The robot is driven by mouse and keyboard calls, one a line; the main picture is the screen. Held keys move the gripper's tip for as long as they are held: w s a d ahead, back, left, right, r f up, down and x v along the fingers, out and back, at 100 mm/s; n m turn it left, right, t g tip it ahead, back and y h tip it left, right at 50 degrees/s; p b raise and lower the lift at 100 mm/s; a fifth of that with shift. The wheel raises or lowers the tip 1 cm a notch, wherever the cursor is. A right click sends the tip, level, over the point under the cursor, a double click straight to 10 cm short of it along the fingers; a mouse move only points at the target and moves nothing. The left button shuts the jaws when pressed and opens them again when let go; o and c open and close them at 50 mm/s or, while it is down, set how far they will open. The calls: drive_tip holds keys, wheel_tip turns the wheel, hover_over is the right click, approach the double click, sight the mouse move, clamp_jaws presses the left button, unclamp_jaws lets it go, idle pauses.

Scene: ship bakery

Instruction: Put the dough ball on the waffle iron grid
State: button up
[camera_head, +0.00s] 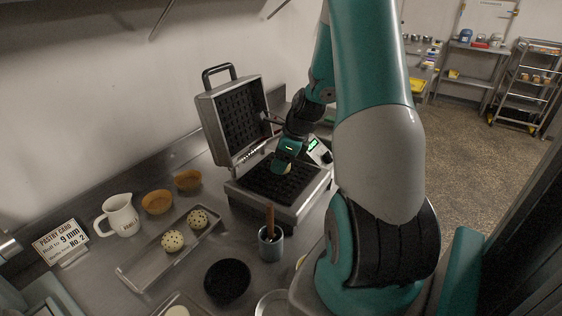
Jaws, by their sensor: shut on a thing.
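The waffle iron stands open on the steel counter, its lid (233,118) raised at the back. Its dark lower grid (262,186) faces up. My gripper (285,168) reaches down over the rear part of this grid. It is shut on the dough ball (289,168), of which only a small pale bit shows at the fingers. My gripper hides the rest. I cannot tell whether the ball touches the grid.
A tray (136,272) holds two speckled balls (172,240). A white jug (121,215), orange bowls (157,202), a dark bowl (227,281) and a cup with a wooden handle (271,245) stand nearby. The raised lid bounds the iron's left rear side.

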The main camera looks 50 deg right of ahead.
drive_tip(key=shift+f, duration=0.4)
drive_tip(key=shift+f, duration=0.1)
drive_tip(key=o, duration=0.9)
